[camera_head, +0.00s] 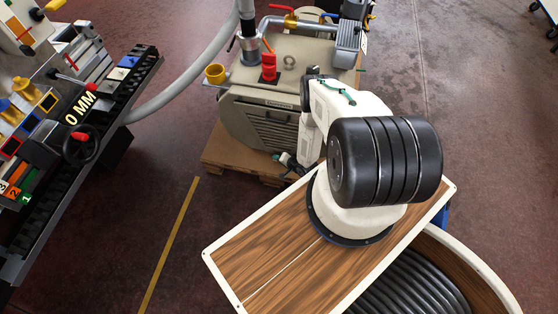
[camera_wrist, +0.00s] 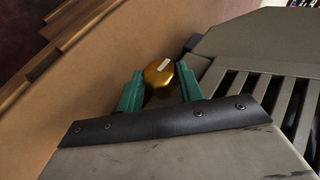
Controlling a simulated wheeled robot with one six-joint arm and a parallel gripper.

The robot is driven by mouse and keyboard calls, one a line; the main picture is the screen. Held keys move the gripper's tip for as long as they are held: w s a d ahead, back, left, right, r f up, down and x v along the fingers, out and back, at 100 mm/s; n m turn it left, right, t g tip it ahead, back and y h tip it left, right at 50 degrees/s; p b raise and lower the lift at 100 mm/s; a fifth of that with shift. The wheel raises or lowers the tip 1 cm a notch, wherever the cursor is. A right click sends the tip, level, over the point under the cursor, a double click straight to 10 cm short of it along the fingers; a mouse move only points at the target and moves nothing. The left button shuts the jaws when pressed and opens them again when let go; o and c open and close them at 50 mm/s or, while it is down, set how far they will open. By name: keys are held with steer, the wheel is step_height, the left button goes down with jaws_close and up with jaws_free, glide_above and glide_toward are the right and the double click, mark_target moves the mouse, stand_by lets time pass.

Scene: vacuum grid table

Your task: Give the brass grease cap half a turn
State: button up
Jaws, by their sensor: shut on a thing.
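The brass grease cap (camera_wrist: 158,75) shows in the wrist view as a small round golden cap with a pale mark on its top. My gripper (camera_wrist: 160,88) has one green finger on each side of the cap and is shut on it. The cap's lower part is hidden. In the head view my arm reaches to the low front of the beige vacuum pump (camera_head: 262,112), with my gripper (camera_head: 290,162) small and partly hidden there. The cap cannot be made out in the head view.
The pump's slatted vent (camera_wrist: 284,100) lies right of my gripper. The pump stands on a wooden pallet (camera_head: 222,152). A yellow cup (camera_head: 215,73) sticks out on the pump's left. A grey hose (camera_head: 190,85) curves toward a cluttered bench at left. Open floor lies between.

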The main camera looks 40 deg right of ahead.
steer(key=shift+d, duration=0.1)
stand_by(0.3)
steer(key=o, duration=1)
steer(key=a+v, duration=0.1)
steer(key=v, duration=0.6)
steer(key=shift+s+d+r, duration=0.2)
steer(key=shift+s+d, duration=0.15)
steer(key=shift+d, duration=0.15)
